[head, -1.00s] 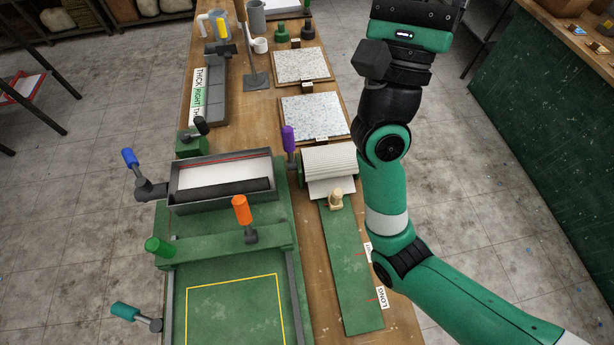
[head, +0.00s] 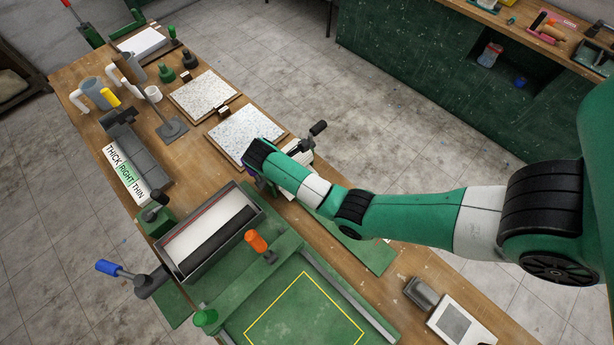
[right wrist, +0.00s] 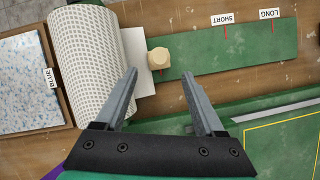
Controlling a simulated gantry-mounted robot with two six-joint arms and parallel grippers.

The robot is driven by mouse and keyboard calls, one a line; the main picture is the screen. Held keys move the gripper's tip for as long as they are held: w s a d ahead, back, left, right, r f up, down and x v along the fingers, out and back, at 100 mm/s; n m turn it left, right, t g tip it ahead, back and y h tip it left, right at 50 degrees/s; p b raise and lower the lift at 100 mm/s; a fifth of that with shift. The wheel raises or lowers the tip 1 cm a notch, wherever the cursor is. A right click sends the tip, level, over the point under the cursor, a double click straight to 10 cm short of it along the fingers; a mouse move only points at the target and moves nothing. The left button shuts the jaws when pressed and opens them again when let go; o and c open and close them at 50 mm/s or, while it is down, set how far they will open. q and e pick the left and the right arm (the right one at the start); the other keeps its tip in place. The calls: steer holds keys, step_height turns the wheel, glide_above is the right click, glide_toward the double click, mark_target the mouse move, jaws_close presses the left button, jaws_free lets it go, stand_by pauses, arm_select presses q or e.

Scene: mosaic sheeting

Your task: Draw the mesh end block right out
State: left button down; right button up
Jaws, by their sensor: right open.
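The mesh end block (right wrist: 158,58) is a small pale wooden knob at the free end of the white mesh (right wrist: 136,62). The mesh comes off a perforated roll (right wrist: 92,65) at the left in the right wrist view. The block sits at the near end of a green board (right wrist: 225,48) marked SHORT and LONG. My right gripper (right wrist: 157,75) is open and empty, its two fingertips just below the block in that view, one to each side. I cannot tell the height gap. In the head view my right arm hides the block and most of the roll.
A speckled tile sheet (right wrist: 30,80) lies on a board beside the roll. The green press bed (head: 305,315) with a yellow outline and an orange-handled lever (head: 256,241) stands beside the green board. A grey trough (head: 210,232) is behind it. Framed white panel (head: 460,322) lies at the near right.

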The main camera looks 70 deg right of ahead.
steer(key=b+x, duration=0.1)
steer(key=x, duration=0.8)
steer(key=shift+s+f+b, duration=0.1)
steer(key=shift+b, duration=0.3)
arm_select(q)
step_height(320, 180, down, 3)
steer(key=shift+f, duration=0.1)
arm_select(e)
jaws_close()
stand_by(0.4)
